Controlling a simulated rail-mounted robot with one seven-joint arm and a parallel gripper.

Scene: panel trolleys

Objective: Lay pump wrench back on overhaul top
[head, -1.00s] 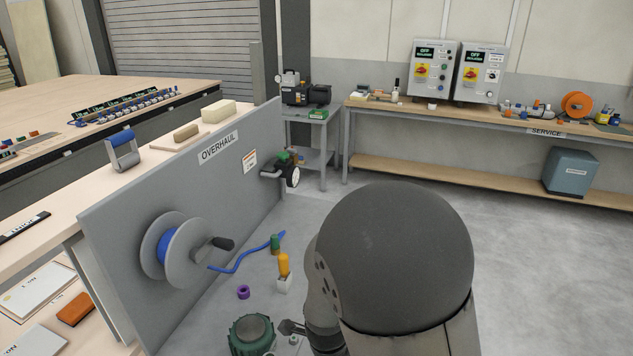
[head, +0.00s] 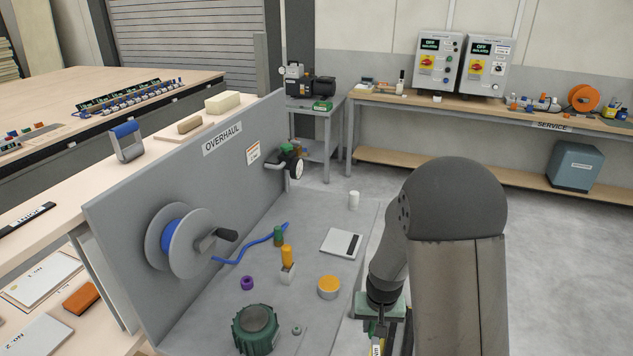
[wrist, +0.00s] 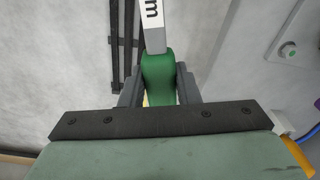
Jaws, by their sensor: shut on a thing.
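The pump wrench (wrist: 158,70) has a green handle and a pale flat shaft with dark lettering. In the wrist view my gripper (wrist: 159,88) is shut on the green handle, and the shaft runs out of the frame at the top. In the head view my gripper (head: 380,312) is beside the right edge of the grey overhaul top (head: 325,218); its fingers and most of the wrench are cut off or hidden there. A strip of the top (wrist: 268,70) shows at right in the wrist view, with floor below the wrench.
On the top are a green ribbed housing (head: 255,330), a purple ring (head: 247,283), an orange-topped round part (head: 328,288), a yellow-and-white part (head: 287,264), a flat white plate (head: 337,243) and a white cylinder (head: 353,200). The OVERHAUL panel (head: 205,190) stands along the left with a reel.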

